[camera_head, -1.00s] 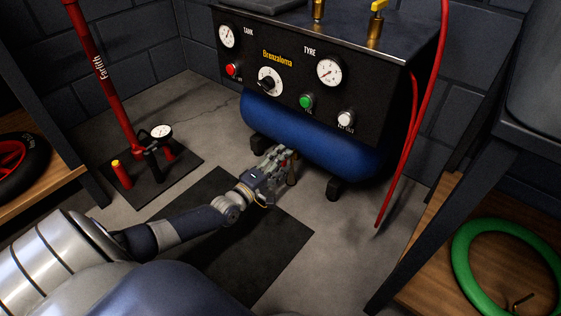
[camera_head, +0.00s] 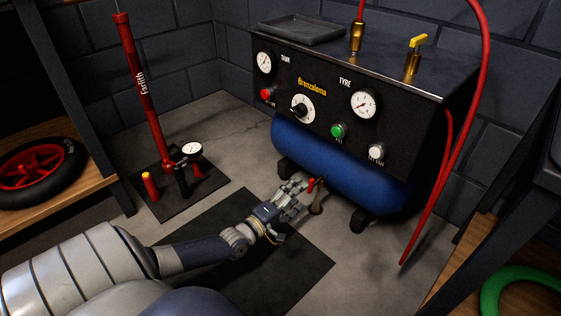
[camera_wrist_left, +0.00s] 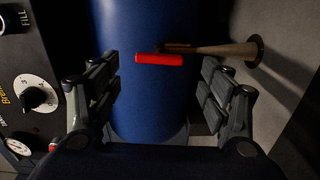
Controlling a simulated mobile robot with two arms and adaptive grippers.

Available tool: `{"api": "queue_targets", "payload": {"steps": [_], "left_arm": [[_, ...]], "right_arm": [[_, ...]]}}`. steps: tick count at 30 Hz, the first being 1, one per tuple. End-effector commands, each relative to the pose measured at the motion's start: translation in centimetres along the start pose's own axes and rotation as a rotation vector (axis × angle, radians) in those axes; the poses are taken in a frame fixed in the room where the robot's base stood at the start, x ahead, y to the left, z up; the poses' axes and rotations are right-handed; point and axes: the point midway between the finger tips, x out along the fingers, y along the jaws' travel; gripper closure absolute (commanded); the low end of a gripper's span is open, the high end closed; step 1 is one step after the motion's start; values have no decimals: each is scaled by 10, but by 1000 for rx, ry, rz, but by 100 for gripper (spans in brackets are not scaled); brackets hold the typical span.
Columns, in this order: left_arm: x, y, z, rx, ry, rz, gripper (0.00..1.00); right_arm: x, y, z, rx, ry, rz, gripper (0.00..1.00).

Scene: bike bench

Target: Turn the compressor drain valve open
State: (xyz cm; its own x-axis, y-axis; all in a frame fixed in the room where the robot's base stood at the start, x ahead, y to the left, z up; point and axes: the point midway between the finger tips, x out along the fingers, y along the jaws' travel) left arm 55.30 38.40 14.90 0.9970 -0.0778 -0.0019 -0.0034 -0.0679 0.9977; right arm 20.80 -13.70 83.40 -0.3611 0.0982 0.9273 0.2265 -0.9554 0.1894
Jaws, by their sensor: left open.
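The compressor's blue tank (camera_head: 335,168) lies under a black control panel. The drain valve hangs under it, with a red lever (camera_head: 311,185) and a brass pipe (camera_head: 317,206) going down toward the floor. In the left wrist view the red lever (camera_wrist_left: 160,59) lies across the picture in front of the blue tank (camera_wrist_left: 140,100), and the brass pipe (camera_wrist_left: 220,51) runs to the right. My left gripper (camera_head: 299,193) is open beside the valve; in the wrist view its fingers (camera_wrist_left: 160,90) stand either side, with the lever ahead between them. My right gripper is not in view.
The panel (camera_head: 330,105) carries gauges, a dial and buttons. A red hose (camera_head: 440,190) hangs at its right. A red floor pump (camera_head: 140,95) stands at the left on a dark base. A dark mat (camera_head: 245,245) lies under my arm. Wooden shelves flank the space.

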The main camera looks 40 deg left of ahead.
Motion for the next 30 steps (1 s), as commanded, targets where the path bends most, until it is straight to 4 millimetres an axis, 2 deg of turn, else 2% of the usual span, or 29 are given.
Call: {"api": "queue_targets", "payload": {"steps": [6, 13, 18, 30], "left_arm": [[-37, -1, 0, 1, -1, -3, 28], [-65, 0, 0, 1, 0, 0, 28], [-73, 0, 0, 1, 0, 1, 28], [-75, 0, 0, 1, 0, 1, 28]], "right_arm": [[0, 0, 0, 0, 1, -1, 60], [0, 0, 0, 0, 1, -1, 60], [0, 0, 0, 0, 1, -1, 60], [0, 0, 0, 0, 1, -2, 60]]}}
